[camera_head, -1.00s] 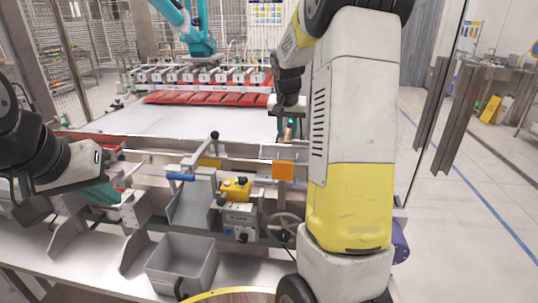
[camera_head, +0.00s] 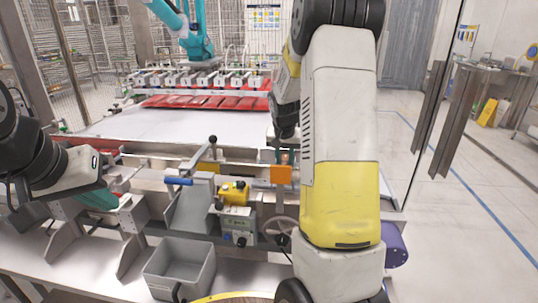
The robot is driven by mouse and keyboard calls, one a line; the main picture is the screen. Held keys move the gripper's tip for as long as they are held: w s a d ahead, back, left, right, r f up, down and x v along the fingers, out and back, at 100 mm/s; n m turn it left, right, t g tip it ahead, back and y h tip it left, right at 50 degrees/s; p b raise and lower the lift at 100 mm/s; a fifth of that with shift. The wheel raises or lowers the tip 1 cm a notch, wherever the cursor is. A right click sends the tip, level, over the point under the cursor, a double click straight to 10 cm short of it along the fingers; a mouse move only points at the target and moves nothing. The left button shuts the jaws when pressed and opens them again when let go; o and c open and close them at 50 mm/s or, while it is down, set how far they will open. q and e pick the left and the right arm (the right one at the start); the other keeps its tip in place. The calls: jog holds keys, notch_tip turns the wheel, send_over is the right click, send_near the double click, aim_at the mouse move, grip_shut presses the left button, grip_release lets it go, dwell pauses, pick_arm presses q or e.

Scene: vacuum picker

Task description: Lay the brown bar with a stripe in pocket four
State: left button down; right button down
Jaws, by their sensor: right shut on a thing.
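My right gripper (camera_head: 283,155) is low over the machine's front rail, mostly hidden behind my right arm. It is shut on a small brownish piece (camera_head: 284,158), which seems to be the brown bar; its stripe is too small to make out. Red pockets (camera_head: 205,102) lie in a row at the far end of the white table, under the picker head. I cannot read any pocket numbers.
A grey bin (camera_head: 180,268) stands at the front. A yellow button box (camera_head: 235,193), a blue-handled lever (camera_head: 179,181), an orange block (camera_head: 281,174) and a handwheel (camera_head: 280,228) crowd the front rail. The white table surface (camera_head: 190,126) is clear. A teal picker arm (camera_head: 197,30) hangs at the back.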

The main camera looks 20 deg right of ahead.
jog(key=shift+f, duration=0.4)
jog(key=c, duration=1.1)
grip_release()
jog(key=shift+r, duration=0.1)
jog(key=shift+w+r, duration=0.1)
jog(key=shift+r, duration=0.25)
jog(key=v, duration=1.1)
jog(key=s+a+r+n+y, duration=0.1)
jog(key=s+a, duration=0.3)
jog(key=s, duration=0.4)
jog(key=s+a+r+n+t+y, duration=0.1)
jog(key=s+a+r+n, duration=0.1)
jog(key=s+a, duration=0.3)
jog(key=s+a+r+n+t+y, duration=0.1)
jog(key=s+a, duration=0.4)
jog(key=s, duration=0.8)
jog(key=shift+s+a+r+n+y, duration=0.25)
jog(key=shift+r+n+y, duration=0.4)
jog(key=shift+n, duration=0.25)
